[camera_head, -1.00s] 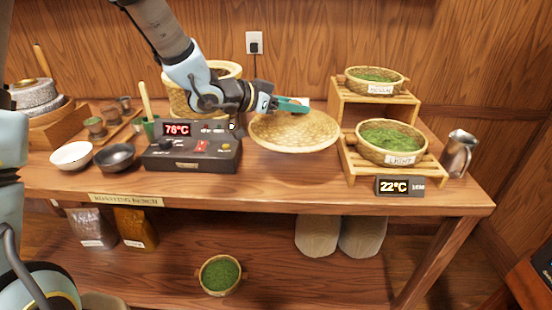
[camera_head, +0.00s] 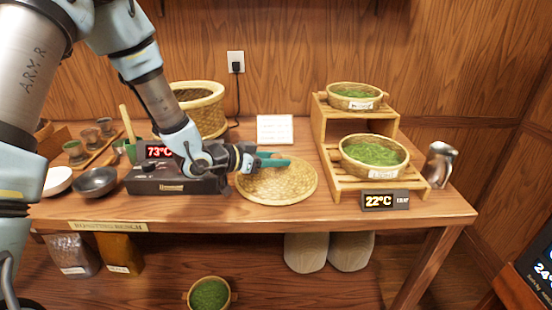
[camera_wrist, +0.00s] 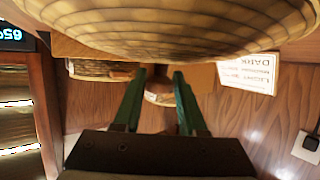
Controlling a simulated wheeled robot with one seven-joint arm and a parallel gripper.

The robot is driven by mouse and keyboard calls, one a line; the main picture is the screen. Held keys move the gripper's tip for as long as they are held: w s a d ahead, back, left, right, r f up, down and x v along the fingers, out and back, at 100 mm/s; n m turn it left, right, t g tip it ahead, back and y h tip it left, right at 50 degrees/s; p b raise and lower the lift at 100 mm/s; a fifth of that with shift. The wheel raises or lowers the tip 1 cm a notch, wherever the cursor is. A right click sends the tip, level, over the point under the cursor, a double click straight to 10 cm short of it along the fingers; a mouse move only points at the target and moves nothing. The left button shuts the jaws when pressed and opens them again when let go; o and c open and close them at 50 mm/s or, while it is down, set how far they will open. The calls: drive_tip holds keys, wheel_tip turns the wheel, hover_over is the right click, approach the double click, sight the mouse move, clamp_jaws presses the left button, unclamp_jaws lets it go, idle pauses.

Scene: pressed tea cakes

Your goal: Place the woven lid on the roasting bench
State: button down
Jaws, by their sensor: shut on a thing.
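The woven lid (camera_head: 280,187) is a round, shallow tan disc in the middle of the head view, low over the roasting bench (camera_head: 330,213). I cannot tell whether it touches the wood. My gripper (camera_head: 274,160), with green fingers, reaches over the lid's far side from the left and is shut on it. In the wrist view the lid's ribbed woven surface (camera_wrist: 170,28) fills the top. There the two green fingers (camera_wrist: 158,85) stand on either side of a small brown part below the lid. Their exact contact is partly hidden.
A black control box (camera_head: 175,182) reading 73°C stands just left of the lid, with a tall woven basket (camera_head: 203,108) behind. A stepped wooden rack (camera_head: 330,168) with two tea baskets is close right. A white card (camera_head: 275,130) stands behind. Bare bench lies in front.

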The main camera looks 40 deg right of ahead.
drive_tip(key=shift+f, duration=0.15)
drive_tip(key=shift+c, duration=2.3)
unclamp_jaws()
drive_tip(key=shift+r, duration=0.2)
drive_tip(key=b+v, duration=0.2)
drive_tip(key=v, duration=1)
